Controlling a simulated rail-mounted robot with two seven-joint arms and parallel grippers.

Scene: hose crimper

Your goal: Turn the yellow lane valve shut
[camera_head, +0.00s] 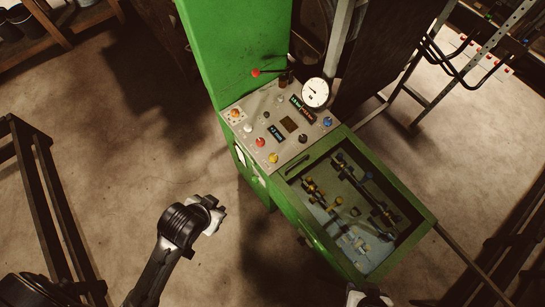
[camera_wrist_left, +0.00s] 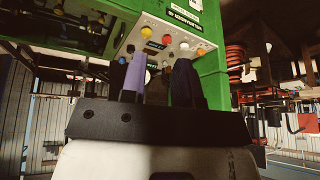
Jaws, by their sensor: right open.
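An open-topped green bay on the machine holds dark pipe fittings with small yellow and blue parts. Yellow-orange fittings (camera_head: 312,188) sit on its left side, but which one is the yellow lane valve, and its handle angle, is too small to tell. My left gripper (camera_head: 217,215) is left of the machine, clear of the bay. In the left wrist view its two fingers (camera_wrist_left: 158,82) stand apart with nothing between them, and the control panel lies beyond. My right gripper (camera_head: 368,297) shows only partly at the bottom edge, just in front of the bay; its fingertips are hard to make out.
The control panel (camera_head: 280,125) carries coloured knobs, a red-tipped lever (camera_head: 258,72) and a round gauge (camera_head: 315,93). The bay's green rim (camera_head: 402,190) surrounds the fittings. Dark racks stand at left (camera_head: 50,190) and lower right. Bare floor (camera_head: 120,150) lies left of the machine.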

